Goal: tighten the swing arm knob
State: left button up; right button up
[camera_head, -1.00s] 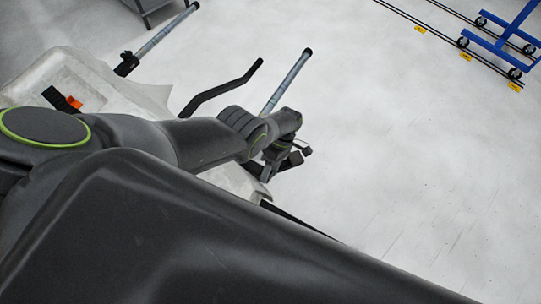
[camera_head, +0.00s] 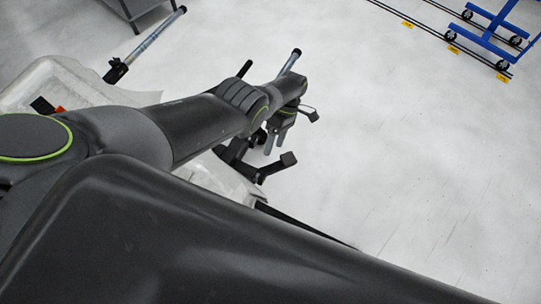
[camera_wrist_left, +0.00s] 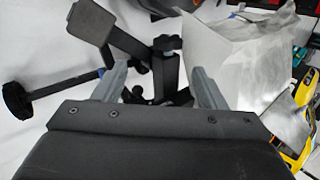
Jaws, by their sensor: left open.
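My left gripper (camera_head: 275,143) hangs over a black jointed fixture (camera_head: 240,160); its two grey fingers are apart. In the left wrist view, the open fingers (camera_wrist_left: 160,84) point toward the fixture's dark post (camera_wrist_left: 164,72), which shows between them. A small dark lobed knob (camera_wrist_left: 166,43) is near the top of this post; I take it for the swing arm knob, but it is small and dark. A black arm with a square pad (camera_wrist_left: 90,25) reaches to the upper left; the pad also shows in the head view (camera_head: 288,158). My right gripper is out of view.
A white covered surface (camera_head: 75,88) lies beneath my left arm. A black rod with a round end (camera_wrist_left: 15,100) is left in the wrist view. Yellow and red items (camera_wrist_left: 310,75) lie at its right. A blue wheeled cart (camera_head: 490,42) stands far off; the floor between is clear.

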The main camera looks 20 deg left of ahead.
pick_arm(q)
jog(key=b+v, duration=0.1)
jog(key=v, duration=0.5)
jog(key=shift+w+r, duration=0.2)
jog(key=shift+w, duration=0.05)
